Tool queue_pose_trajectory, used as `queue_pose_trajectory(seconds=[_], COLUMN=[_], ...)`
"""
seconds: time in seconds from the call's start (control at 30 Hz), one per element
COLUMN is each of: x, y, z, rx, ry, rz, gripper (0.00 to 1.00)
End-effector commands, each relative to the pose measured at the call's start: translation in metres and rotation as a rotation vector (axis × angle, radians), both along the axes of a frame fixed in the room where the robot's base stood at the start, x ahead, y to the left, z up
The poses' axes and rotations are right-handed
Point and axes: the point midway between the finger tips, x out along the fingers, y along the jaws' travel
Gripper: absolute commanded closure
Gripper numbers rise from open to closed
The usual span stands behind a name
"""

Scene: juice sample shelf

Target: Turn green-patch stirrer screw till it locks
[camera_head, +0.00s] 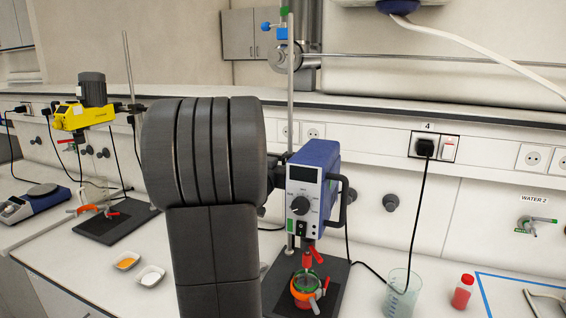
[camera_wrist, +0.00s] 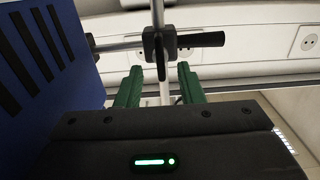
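The blue stirrer (camera_head: 313,190) with a small green patch (camera_head: 290,226) on its lower front stands on a metal rod in the head view. Its blue housing also fills the left of the wrist view (camera_wrist: 50,60). There, a dark clamp (camera_wrist: 166,42) holds the upright rod, with a black handle (camera_wrist: 200,40) sticking out right and a short dark piece (camera_wrist: 161,60) hanging at its front. My gripper (camera_wrist: 160,82) has its two green fingers apart, with nothing seen between them but the rod beyond. The fingertips are just below the clamp. My arm hides the gripper in the head view.
A yellow stirrer (camera_head: 85,113) stands at the left. A red and green-rimmed vessel (camera_head: 305,292) stands under the blue stirrer. Two small dishes (camera_head: 150,275), a glass beaker (camera_head: 402,293) and a red bottle (camera_head: 462,292) are on the bench. A black cable hangs from the wall socket.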

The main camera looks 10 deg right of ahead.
Motion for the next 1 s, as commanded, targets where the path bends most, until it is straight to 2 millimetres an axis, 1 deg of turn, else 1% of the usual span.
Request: queue_pose_trajectory(seconds=[0.03,0.17,0.47,0.5,0.57,0.6,0.67,1.0], x=[0.0045,0.0110,0.0126,0.0125,0.0125,0.0125,0.0125,0.0122], y=[-0.0028,-0.0070,-0.0083,-0.0082,-0.0082,-0.0082,-0.0082,-0.0080], z=[-0.0001,0.0001,-0.0004,-0.0004,-0.0004,-0.0004,-0.0004,-0.0029], rx=[0.001,0.001,0.001,0.001,0.001,0.001,0.001,0.004], ry=[0.002,0.000,0.000,0.000,0.000,0.000,0.000,0.004], rz=[0.000,0.001,0.001,0.001,0.001,0.001,0.001,0.001], gripper=[0.65,0.65,0.65,0.69,0.81,0.89,1.00,1.00])
